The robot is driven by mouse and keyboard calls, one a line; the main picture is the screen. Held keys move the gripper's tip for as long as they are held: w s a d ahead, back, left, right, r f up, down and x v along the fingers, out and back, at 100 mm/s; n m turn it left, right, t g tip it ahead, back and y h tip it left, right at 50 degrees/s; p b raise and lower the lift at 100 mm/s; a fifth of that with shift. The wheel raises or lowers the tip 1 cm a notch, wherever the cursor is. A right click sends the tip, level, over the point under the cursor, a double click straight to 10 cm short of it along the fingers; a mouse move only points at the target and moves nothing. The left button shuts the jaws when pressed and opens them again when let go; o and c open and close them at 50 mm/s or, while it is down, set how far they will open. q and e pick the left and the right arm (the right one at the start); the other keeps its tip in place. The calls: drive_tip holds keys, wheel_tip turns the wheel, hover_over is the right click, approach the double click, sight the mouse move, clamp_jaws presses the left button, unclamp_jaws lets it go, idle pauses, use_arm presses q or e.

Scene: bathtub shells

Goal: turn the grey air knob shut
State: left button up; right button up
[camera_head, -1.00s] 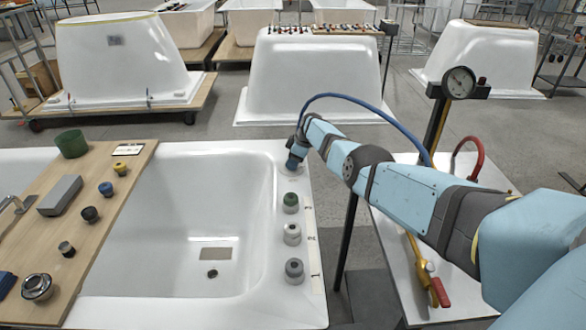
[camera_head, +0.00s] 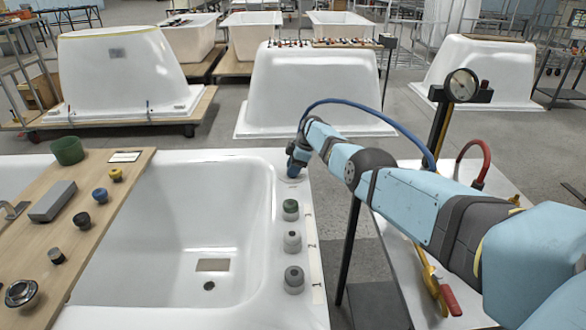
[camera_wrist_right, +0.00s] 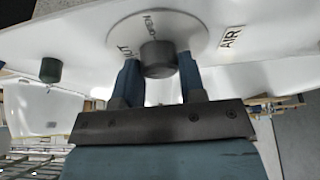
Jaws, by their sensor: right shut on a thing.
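The grey air knob (camera_wrist_right: 158,58) shows in the right wrist view as a short dark grey cylinder. It stands on a round white plate (camera_wrist_right: 195,30) lettered OPEN and, partly covered, what looks like SHUT; AIR is printed beside it. My right gripper (camera_wrist_right: 159,78) has one blue finger on each side of the knob and is shut on it. In the head view my right gripper (camera_head: 294,168) is at the far right corner of the white tub's rim (camera_head: 260,158), and it hides the knob there. My left gripper is not in view.
A green knob (camera_head: 290,208) and two grey knobs (camera_head: 292,240) stand along the right rim. A wooden board (camera_head: 100,200) with small caps and a grey block lies across the tub. A pressure gauge (camera_head: 462,85) and a side table with a brass valve (camera_head: 430,280) are at right.

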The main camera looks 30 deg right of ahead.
drive_tip(key=o, duration=0.9)
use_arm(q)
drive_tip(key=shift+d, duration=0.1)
use_arm(e)
drive_tip(key=shift+d+r, duration=0.1)
drive_tip(key=shift+r, duration=0.15)
use_arm(q)
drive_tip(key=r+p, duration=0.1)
drive_tip(key=p, duration=0.1)
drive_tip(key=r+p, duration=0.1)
drive_tip(key=p, duration=0.2)
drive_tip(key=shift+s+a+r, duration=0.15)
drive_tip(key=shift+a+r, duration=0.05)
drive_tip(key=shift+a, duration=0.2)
use_arm(e)
drive_tip(key=v, duration=1.3)
drive_tip(key=shift+s, duration=0.2)
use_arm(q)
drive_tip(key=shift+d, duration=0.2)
use_arm(e)
drive_tip(key=shift+d+r, duration=0.1)
